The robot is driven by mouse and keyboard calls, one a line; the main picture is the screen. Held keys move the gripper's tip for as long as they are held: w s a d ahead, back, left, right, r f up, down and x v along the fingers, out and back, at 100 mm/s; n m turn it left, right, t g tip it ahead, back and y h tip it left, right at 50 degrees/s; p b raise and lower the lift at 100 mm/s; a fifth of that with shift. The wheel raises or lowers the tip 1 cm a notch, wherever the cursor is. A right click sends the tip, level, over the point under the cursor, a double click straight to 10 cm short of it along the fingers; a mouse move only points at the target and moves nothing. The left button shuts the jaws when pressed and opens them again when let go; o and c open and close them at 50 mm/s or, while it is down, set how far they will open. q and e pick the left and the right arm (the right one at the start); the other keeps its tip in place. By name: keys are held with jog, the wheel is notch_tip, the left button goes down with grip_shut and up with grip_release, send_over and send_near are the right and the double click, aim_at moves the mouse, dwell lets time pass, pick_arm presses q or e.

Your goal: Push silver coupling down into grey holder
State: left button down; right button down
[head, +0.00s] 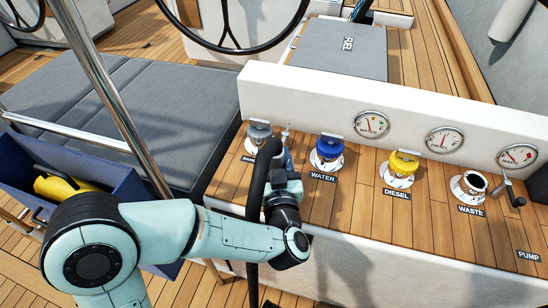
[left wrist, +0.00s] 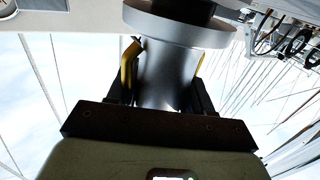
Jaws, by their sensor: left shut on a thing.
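My left gripper (left wrist: 160,100) is shut around the silver coupling (left wrist: 168,75), with a yellow-edged finger on each side. The coupling has a wide flange, with a dark part beyond it at the top of the left wrist view. In the head view my left gripper (head: 276,160) is at the left end of the wooden deck, beside the grey holder (head: 259,131). The black hose (head: 255,195) arches at the gripper and hangs down in front. The coupling is mostly hidden there, and I cannot tell whether it touches the holder. My right gripper is not in view.
Blue water (head: 327,150) and yellow diesel (head: 401,167) caps stand to the right, then an open waste fitting (head: 472,183) and a pump crank (head: 512,193). A white panel with gauges (head: 371,125) rises behind. A steel post (head: 125,105) and blue bin (head: 115,200) are left.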

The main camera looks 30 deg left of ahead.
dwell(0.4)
pick_arm(q)
jog(key=shift+f, duration=0.6)
dwell(0.4)
jog(key=c, duration=0.7)
grip_release()
jog(key=shift+c, duration=0.2)
jog(key=p+v, duration=0.1)
jog(key=v, duration=1)
